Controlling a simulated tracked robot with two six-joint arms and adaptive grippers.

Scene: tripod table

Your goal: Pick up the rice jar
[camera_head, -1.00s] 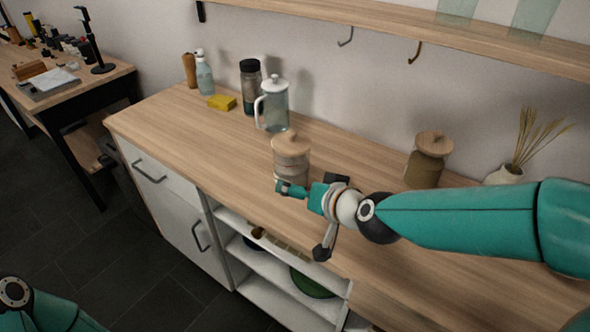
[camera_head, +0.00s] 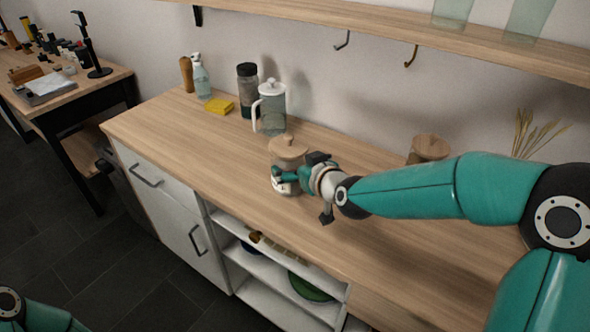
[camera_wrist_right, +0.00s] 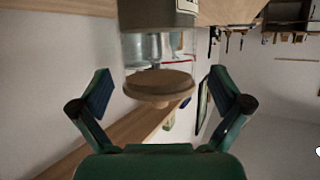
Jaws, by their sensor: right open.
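A glass jar with a wooden knobbed lid and pale contents, which looks like the rice jar (camera_head: 287,149), stands upright on the wooden counter. My right gripper (camera_head: 287,176) is at its front right side and hides much of its body. In the right wrist view the jar (camera_wrist_right: 157,20) appears upside down, its lid between the two open fingers of the right gripper (camera_wrist_right: 160,84). Gaps show on both sides of the lid. Whether the fingers reach around the body is unclear. My left gripper is out of view.
A glass pitcher (camera_head: 270,108) stands close behind the jar, beside a dark-lidded jar (camera_head: 247,88). A yellow sponge (camera_head: 219,106) and a bottle (camera_head: 201,80) are at the back left. Another wooden-lidded jar (camera_head: 429,147) is partly behind my right arm. The counter's left part is clear.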

